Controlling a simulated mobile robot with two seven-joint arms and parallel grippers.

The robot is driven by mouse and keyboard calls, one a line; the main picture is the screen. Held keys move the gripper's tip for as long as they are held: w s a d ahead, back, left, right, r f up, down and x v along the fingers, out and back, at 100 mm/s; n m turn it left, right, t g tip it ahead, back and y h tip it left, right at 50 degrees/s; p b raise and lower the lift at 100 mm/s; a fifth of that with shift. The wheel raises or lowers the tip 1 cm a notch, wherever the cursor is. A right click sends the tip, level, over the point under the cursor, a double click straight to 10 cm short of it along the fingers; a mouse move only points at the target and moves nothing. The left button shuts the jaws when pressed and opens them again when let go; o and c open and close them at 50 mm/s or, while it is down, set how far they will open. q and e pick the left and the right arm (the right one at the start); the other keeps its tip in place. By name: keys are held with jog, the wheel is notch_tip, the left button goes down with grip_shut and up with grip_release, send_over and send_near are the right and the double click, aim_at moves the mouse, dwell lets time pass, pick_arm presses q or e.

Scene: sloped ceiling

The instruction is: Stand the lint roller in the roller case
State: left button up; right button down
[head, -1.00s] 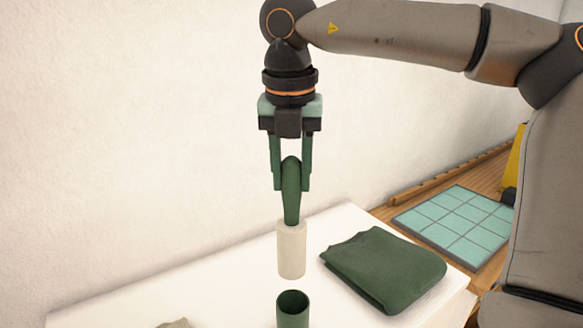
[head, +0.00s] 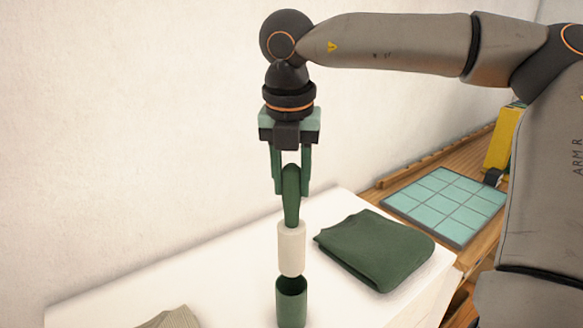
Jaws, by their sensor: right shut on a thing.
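My right gripper (head: 291,190) points straight down, its fingers shut on the green handle of the lint roller (head: 291,250). The roller hangs upright with its pale cylinder at the bottom. The roller case (head: 291,306), a dark green open-topped cup, stands upright on the white tabletop (head: 230,285) directly below it. The roller's lower end appears in line with the case's mouth and at its back rim. I cannot tell whether the end is just above the mouth or slightly inside. My left gripper is not in view.
A folded dark green cloth (head: 375,248) lies right of the case. A beige striped cloth (head: 170,318) shows at the bottom left edge. Beyond the table are a teal gridded mat (head: 445,205) and a yellow object (head: 500,140). A wall stands behind.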

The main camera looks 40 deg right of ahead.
aim_at(291, 207)
notch_tip(291, 207, down, 2)
jog(key=shift+f, duration=0.55)
notch_tip(291, 207, down, 2)
jog(key=b, duration=0.2)
jog(key=shift+b, duration=0.35)
notch_tip(291, 207, down, 6)
jog(key=b, duration=0.6)
jog(key=shift+f, duration=0.15)
jog(key=shift+c, duration=2.2)
grip_release()
jog(key=r, duration=0.4)
jog(key=a+r, duration=0.1)
jog(key=r, duration=0.3)
jog(key=s+r, duration=0.1)
jog(key=r, duration=0.3)
jog(key=shift+s+a+r+p, duration=0.1)
jog(key=shift+a+r+p, duration=0.1)
jog(key=shift+a+p, duration=0.1)
